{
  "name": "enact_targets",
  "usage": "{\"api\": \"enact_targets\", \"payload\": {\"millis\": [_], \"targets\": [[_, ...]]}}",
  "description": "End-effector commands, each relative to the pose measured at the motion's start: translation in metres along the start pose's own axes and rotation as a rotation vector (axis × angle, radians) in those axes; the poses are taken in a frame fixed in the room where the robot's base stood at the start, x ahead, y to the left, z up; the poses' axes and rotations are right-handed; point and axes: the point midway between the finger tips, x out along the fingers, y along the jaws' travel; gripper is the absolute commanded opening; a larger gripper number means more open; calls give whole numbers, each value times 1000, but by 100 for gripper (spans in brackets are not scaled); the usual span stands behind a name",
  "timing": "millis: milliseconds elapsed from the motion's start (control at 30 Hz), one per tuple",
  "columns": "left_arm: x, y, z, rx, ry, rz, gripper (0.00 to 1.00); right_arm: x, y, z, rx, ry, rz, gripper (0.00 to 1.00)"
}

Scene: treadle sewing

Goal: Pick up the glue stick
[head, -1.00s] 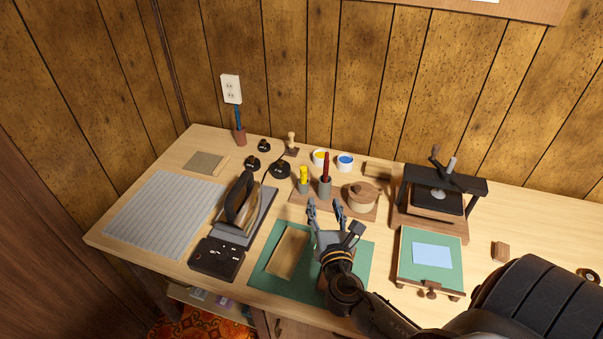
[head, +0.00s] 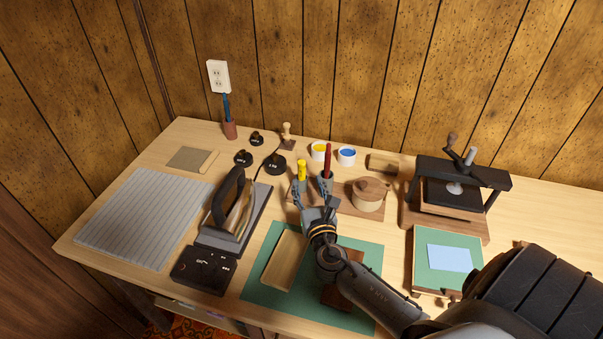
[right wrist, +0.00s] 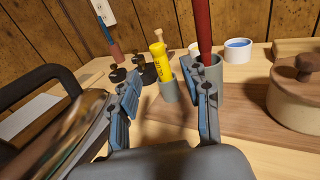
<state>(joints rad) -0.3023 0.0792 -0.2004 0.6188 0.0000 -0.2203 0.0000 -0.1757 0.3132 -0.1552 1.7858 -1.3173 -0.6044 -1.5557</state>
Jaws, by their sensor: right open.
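The yellow glue stick (head: 301,170) stands in a small grey cup (right wrist: 170,89) on a wooden board. In the right wrist view the glue stick (right wrist: 159,63) leans slightly and shows between my fingertips, farther off. My right gripper (head: 310,192) is open and empty, just in front of the cup, with its fingers pointing toward it. In the right wrist view the right gripper (right wrist: 160,80) shows both fingers spread, apart from the glue stick. The lower part of the glue stick is hidden inside the cup. My left gripper is not in view.
A red stick (head: 327,160) stands in a second grey cup close to the right finger. A lidded round pot (head: 369,195) is right of it. An iron (head: 232,208) stands to the left. Paint pots (head: 347,155) and black weights (head: 275,163) lie behind.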

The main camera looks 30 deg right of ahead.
Motion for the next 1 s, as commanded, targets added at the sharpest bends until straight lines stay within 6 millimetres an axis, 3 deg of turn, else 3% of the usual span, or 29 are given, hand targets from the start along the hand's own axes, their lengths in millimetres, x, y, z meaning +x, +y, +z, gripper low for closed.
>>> {"api": "enact_targets", "payload": {"millis": [100,367,633,933,1000], "targets": [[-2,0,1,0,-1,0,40,20,0,1,0,-1,0,48],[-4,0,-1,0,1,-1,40,39,0,1,2,0,-1,48],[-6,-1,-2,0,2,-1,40,77,2,1,1,0,-1,48],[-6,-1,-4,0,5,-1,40,82,2,0,2,1,0,48],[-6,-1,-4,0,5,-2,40,82,2,0,2,1,0,35]]}}
